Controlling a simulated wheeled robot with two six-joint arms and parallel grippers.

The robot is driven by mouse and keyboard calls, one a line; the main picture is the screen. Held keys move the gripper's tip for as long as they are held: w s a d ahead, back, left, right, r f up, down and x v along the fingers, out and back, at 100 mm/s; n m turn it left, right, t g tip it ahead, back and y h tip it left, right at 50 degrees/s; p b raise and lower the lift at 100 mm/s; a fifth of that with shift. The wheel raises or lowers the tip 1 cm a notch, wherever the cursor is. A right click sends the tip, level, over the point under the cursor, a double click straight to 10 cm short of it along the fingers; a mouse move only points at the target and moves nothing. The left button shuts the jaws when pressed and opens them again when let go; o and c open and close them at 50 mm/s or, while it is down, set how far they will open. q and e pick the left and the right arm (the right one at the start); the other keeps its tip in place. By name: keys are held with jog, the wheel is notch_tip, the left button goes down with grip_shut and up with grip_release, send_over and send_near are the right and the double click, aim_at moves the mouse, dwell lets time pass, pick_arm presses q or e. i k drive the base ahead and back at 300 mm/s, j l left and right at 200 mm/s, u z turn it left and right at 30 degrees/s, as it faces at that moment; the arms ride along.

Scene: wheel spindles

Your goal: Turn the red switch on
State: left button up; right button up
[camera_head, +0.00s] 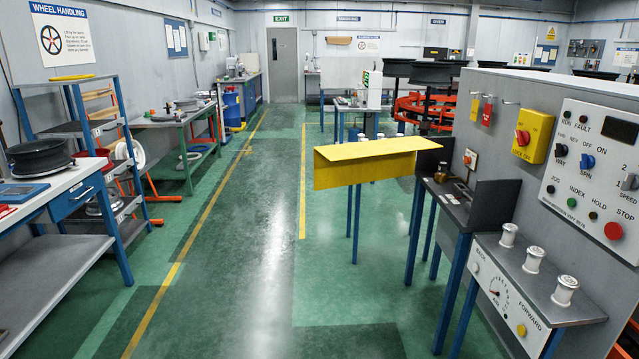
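A red rotary switch (522,138) sits on a yellow box (531,136) mounted on the grey cabinet wall at the right. Its knob is small in the picture, and I cannot tell which position it is in. A smaller orange-red knob (468,159) shows on a pale plate lower and to the left. A round red stop button (613,231) is on the white control panel (592,180) at the far right. Neither of my grippers shows in the head view, and nothing of mine is seen touching the switches.
A sloping panel (507,295) with a dial and several metal spindles (533,260) juts out below the cabinet. A yellow guard (365,165) on blue legs stands in the middle. A workbench (60,208) lines the left; the green floor (235,270) between is clear.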

aim_at(522, 137)
jog(key=i+u, duration=0.1)
jog(key=i, duration=0.75)
jog(key=i+l+u, duration=0.1)
jog(key=i, duration=0.75)
jog(key=i+j+u, duration=0.15)
jog(key=i+u, duration=0.25)
jog(key=i, duration=0.5)
jog(key=i+l+u, duration=0.15)
jog(key=i+u, duration=0.25)
jog(key=i, duration=0.45)
jog(key=i+z, duration=0.5)
jog(key=i+j+z, duration=0.1)
jog(key=i+z, duration=0.35)
jog(key=i+j+z, duration=0.3)
jog(key=i+z, duration=0.35)
jog(key=z, duration=0.3)
jog(key=i+z, duration=0.15)
jog(key=z, duration=0.35)
jog(key=i+z, duration=0.15)
jog(key=z, duration=0.3)
jog(key=i+j+z, duration=0.15)
jog(key=z, duration=0.35)
jog(key=i+j+z, duration=0.15)
jog(key=z, duration=0.15)
jog(key=i+j+z, duration=0.35)
jog(key=k+l, duration=0.1)
